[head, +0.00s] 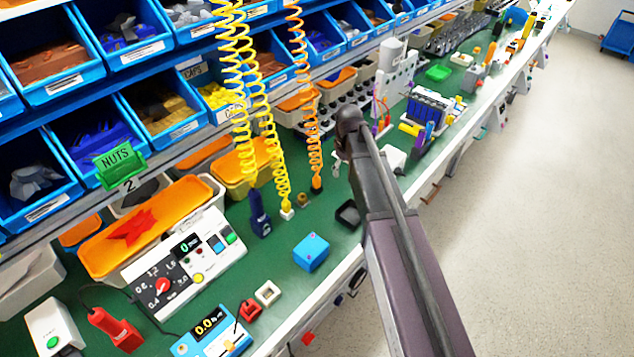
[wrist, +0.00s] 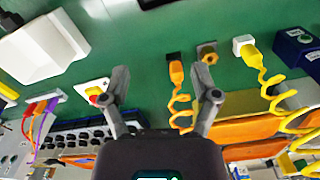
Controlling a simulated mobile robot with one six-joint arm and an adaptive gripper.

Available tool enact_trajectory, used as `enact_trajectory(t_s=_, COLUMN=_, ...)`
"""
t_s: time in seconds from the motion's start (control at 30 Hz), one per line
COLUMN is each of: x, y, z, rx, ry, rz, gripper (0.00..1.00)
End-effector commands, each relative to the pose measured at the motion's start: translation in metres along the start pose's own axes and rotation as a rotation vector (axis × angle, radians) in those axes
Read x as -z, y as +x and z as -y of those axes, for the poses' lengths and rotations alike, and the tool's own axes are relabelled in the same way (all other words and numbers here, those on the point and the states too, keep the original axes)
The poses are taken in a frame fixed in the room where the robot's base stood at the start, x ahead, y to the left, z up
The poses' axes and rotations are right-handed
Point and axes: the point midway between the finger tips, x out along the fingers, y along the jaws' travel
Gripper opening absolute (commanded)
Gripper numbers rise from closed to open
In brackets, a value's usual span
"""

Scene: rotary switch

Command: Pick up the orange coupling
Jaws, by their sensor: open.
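The orange coupling (head: 317,183) is at the lower end of an orange coiled hose (head: 311,125) in the head view, standing at the green bench top with a dark part at its foot. In the wrist view the coupling (wrist: 177,73) appears between my fingertips in the picture, with a black square piece (wrist: 173,57) at its end. My gripper (wrist: 167,89) is open and empty, its two grey fingers apart on either side of the coupling's line. Contact with the coupling does not show.
A brass hex nut (wrist: 207,52) lies close beside the coupling. A yellow coiled hose (wrist: 265,85) ends in a white block (wrist: 243,45). A white box (wrist: 45,45) is at the left in the wrist view. Blue bins (head: 165,110) line the back.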

Motion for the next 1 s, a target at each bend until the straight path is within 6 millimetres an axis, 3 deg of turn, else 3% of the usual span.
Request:
enact_trajectory(t_s=0.03, x=0.029, y=0.000, z=0.001, rx=0.000, ry=-0.053, rz=0.000, gripper=0.79)
enact_trajectory(t_s=0.1, x=0.053, y=0.000, z=0.006, rx=0.000, ry=-0.120, rz=0.000, gripper=0.79)
enact_trajectory(t_s=0.33, x=0.103, y=0.001, z=0.020, rx=0.000, ry=-0.270, rz=0.000, gripper=0.79)
enact_trajectory(t_s=0.5, x=0.113, y=0.001, z=0.025, rx=0.000, ry=-0.306, rz=0.000, gripper=0.79)
enact_trajectory(t_s=1.0, x=0.112, y=0.006, z=0.024, rx=0.000, ry=-0.305, rz=0.000, gripper=0.79)
